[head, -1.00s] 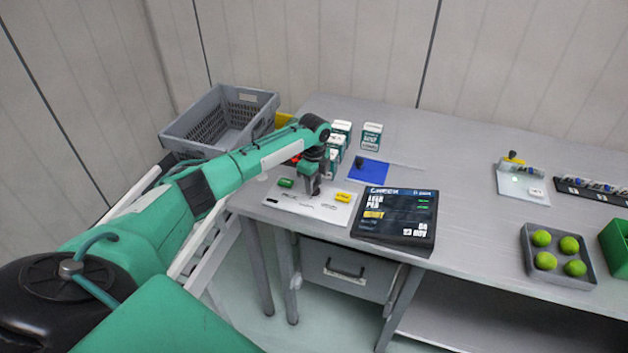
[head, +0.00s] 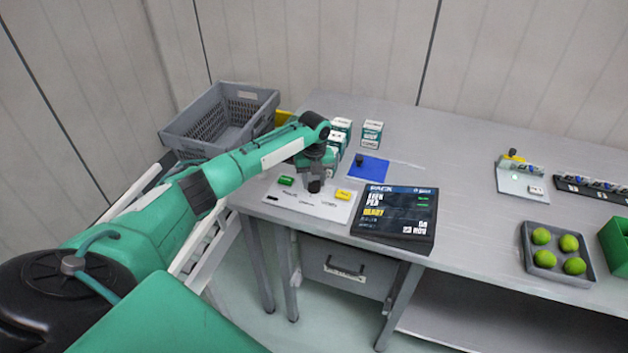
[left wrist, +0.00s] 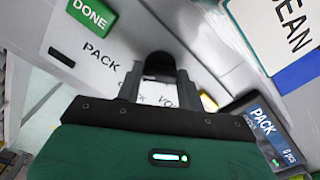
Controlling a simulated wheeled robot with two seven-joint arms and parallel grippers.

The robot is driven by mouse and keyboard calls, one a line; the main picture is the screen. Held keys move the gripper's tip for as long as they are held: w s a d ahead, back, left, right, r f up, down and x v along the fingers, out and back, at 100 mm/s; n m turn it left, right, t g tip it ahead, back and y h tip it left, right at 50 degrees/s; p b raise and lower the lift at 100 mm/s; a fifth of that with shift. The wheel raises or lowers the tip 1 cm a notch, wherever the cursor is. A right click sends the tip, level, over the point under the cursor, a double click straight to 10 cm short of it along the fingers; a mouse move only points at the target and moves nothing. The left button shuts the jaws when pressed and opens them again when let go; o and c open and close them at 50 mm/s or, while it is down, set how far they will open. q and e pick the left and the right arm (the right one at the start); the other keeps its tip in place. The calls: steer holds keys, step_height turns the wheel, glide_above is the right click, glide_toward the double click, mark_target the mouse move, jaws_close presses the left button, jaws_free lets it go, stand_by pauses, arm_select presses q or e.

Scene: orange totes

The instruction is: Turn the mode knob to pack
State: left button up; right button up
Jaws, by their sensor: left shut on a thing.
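The mode knob (left wrist: 159,65) is a dark round knob on a white panel (head: 302,205). In the left wrist view it stands between the fingers of my left gripper (left wrist: 158,80), which is shut on it. The label PACK (left wrist: 99,53) is printed left of the knob; another label is partly hidden by a finger. The direction of the knob's pointer is hidden. In the head view my left gripper (head: 315,187) points down at the panel and covers the knob. The screen (head: 394,212) beside the panel has the heading PACK. My right gripper is out of view.
The panel has a green DONE button (left wrist: 91,17) and a yellow button (head: 344,195) near the gripper. White-green boxes (head: 372,133) and a blue mat (head: 367,168) are behind. A grey crate (head: 180,138) stands at left.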

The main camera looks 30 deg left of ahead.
mark_target(314, 182)
arm_select(q)
steer(key=shift+m, duration=0.3)
stand_by(0.4)
steer(key=o, duration=1)
step_height(314, 182, up, 14)
steer(key=b, duration=0.3)
steer(key=shift+f, duration=0.1)
